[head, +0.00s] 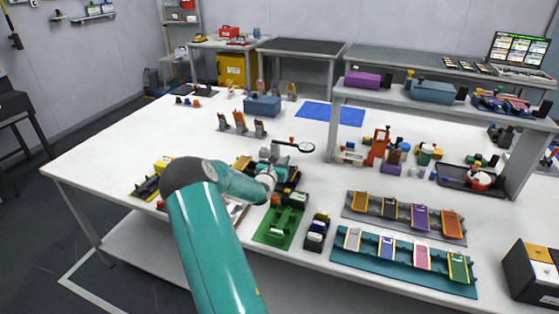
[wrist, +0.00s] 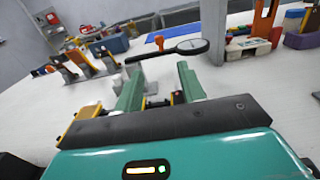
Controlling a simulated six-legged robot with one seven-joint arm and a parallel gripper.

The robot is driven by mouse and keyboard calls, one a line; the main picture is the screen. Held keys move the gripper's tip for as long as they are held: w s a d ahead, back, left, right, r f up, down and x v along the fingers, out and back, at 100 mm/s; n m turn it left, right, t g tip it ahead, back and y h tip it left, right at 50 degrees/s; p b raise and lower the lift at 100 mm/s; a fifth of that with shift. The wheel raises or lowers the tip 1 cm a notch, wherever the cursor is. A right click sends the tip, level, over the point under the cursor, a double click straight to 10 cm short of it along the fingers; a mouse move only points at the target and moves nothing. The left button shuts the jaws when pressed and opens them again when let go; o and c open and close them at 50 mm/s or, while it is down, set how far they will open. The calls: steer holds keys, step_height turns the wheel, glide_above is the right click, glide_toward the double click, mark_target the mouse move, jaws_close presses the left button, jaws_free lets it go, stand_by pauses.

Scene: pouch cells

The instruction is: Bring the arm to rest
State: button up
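My teal arm reaches from the bottom of the head view over the white table (head: 120,150). Its end, my gripper (head: 285,172), is above the dark equipment near the middle of the table. In the wrist view the two green fingers of my gripper (wrist: 160,90) stand apart with nothing seen held between them. A magnifier with a dark rim (wrist: 168,50) lies beyond the fingertips; it also shows in the head view (head: 302,146). The arm hides part of the table's front edge and some items there.
A green fixture (head: 280,224) and a dark tray (head: 316,234) sit right of the arm. A grey rack (head: 362,212) and a teal rack (head: 345,256) hold coloured pouch cells. A raised shelf (head: 390,98) stands at the right. The table's left part is mostly clear.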

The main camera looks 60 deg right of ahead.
stand_by(0.6)
steer(key=shift+w+a+r, duration=0.15)
steer(key=shift+r, duration=0.2)
steer(key=w+a+r+m+g+y, duration=0.1)
steer(key=a+r+m+g+y, duration=0.1)
steer(key=a+r+m, duration=0.65)
steer(key=a+r+m+g+y, duration=0.2)
steer(key=a+r+m, duration=0.35)
steer(key=a, duration=0.55)
steer(key=s+a+r+m+t+y, duration=0.1)
steer(key=a+y, duration=0.3)
steer(key=a, duration=1.2)
steer(key=s+a+r+m+t+y, duration=0.1)
steer(key=s+a+t+y, duration=0.3)
steer(key=a, duration=1.3)
steer(key=s+a+r+m+t+y, duration=0.2)
steer(key=a+y, duration=0.4)
steer(key=a, duration=1)
steer(key=shift+s+a+m+t, duration=0.2)
steer(key=shift+s+m+t, duration=0.2)
steer(key=shift+m, duration=0.2)
steer(key=shift+d, duration=0.15)
